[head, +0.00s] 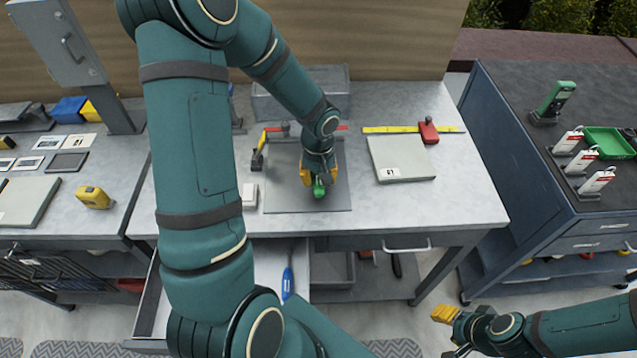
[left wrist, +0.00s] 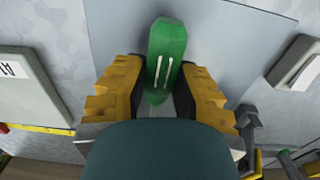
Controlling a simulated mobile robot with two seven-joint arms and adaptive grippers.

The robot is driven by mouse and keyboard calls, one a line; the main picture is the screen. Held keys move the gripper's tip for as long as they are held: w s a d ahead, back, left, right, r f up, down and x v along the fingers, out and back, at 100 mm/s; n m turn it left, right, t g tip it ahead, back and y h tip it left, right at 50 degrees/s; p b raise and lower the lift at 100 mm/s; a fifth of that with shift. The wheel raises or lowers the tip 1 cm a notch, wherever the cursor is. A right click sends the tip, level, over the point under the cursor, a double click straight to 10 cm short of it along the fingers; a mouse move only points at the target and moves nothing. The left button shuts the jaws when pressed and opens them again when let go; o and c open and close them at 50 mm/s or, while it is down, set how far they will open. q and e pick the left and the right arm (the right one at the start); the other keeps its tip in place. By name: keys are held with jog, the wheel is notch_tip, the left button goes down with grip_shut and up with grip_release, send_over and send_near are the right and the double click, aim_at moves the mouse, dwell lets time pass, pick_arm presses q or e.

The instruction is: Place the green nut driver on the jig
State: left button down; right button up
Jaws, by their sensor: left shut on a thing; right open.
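The green nut driver (head: 319,191) is in my left gripper (head: 319,183), over the grey plate (head: 280,200) in the middle of the bench. In the left wrist view the green handle (left wrist: 167,40), with two white marks, lies between the yellow fingers of my left gripper (left wrist: 160,92), which are shut on it. The driver's shaft is hidden, and I cannot tell whether the driver touches the plate. I cannot tell for sure which part is the jig. My right gripper (head: 448,333) is open and empty at the lower right, away from the bench.
A red-handled clamp (head: 260,150) is at the plate's back left. A pale panel (head: 401,160), a red tool (head: 428,132) and a yellow rule (head: 385,129) lie to the right. A grey bin (head: 345,80) stands behind. An open drawer below holds a blue-handled tool (head: 287,283).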

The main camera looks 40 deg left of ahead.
pick_arm(q)
notch_tip(320, 180, down, 3)
jog(key=shift+r, duration=0.2)
jog(key=shift+b, duration=0.3)
jog(key=shift+f, duration=0.15)
jog(key=c, duration=0.9)
grip_release()
jog(key=shift+o, duration=0.2)
